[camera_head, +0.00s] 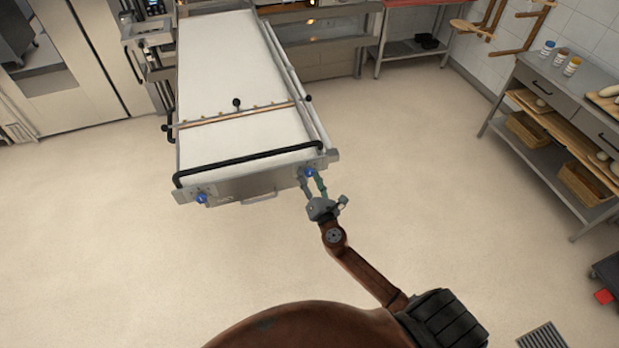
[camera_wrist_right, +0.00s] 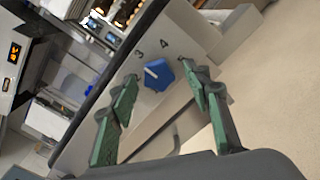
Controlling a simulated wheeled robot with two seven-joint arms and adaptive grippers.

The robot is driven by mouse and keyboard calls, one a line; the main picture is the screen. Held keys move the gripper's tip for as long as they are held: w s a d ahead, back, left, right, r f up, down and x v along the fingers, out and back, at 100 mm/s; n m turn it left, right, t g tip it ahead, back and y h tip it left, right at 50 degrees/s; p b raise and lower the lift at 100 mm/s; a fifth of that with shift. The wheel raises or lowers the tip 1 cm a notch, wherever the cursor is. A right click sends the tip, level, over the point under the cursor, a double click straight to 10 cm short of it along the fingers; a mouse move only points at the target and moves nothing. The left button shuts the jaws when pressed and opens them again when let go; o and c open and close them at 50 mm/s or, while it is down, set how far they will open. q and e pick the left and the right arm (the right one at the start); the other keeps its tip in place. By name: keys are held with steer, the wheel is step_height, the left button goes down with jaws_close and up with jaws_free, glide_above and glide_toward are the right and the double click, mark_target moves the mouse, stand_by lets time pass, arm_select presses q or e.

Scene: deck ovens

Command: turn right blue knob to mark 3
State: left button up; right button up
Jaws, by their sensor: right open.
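The right blue knob (camera_head: 309,172) sits on the front panel of the long white loader table, at its right end. In the right wrist view the blue knob (camera_wrist_right: 158,74) is star-shaped with a pale pointer line. The numbers 3 (camera_wrist_right: 139,54) and 4 (camera_wrist_right: 164,43) are printed above it, and the pointer line points to the upper left. My right gripper (camera_head: 314,184) is open in front of the knob. Its green fingers (camera_wrist_right: 158,95) stand on either side of the knob, apart from it. My left gripper is not in view.
A second blue knob (camera_head: 201,198) is at the panel's left end. A handle (camera_head: 259,199) hangs between the knobs, and a black bar (camera_head: 250,162) runs above the panel. The floor (camera_head: 440,180) right of the table is clear. A shelf table (camera_head: 560,150) stands at the right wall.

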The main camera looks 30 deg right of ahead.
steer(key=shift+s, duration=0.1)
steer(key=v, duration=1.2)
steer(key=s+d+f+m+g+b, duration=0.1)
steer(key=s+d+f+m+g, duration=0.2)
steer(key=f, duration=1)
steer(key=s+d+f+m+g+b, duration=0.1)
steer(key=s+f+m+g, duration=0.25)
steer(key=f, duration=1.05)
steer(key=s+d+f+m+g, duration=0.25)
steer(key=s+f+m, duration=0.25)
steer(key=f, duration=0.8)
steer(key=s+a+f+m+g+y+b, duration=0.25)
steer(key=s+f+m+g, duration=0.35)
steer(key=s+f, duration=1.15)
steer(key=s+a+f+m, duration=0.2)
steer(key=s+f+m, duration=0.1)
steer(key=s, duration=0.5)
steer(key=s+a+f+m+g+y, duration=0.1)
steer(key=s+a+f+m, duration=0.2)
steer(key=s, duration=0.5)
step_height(320, 180, down, 2)
steer(key=shift+s+f+m+g, duration=0.15)
steer(key=shift+s+m+g, duration=0.2)
steer(key=shift+m, duration=0.3)
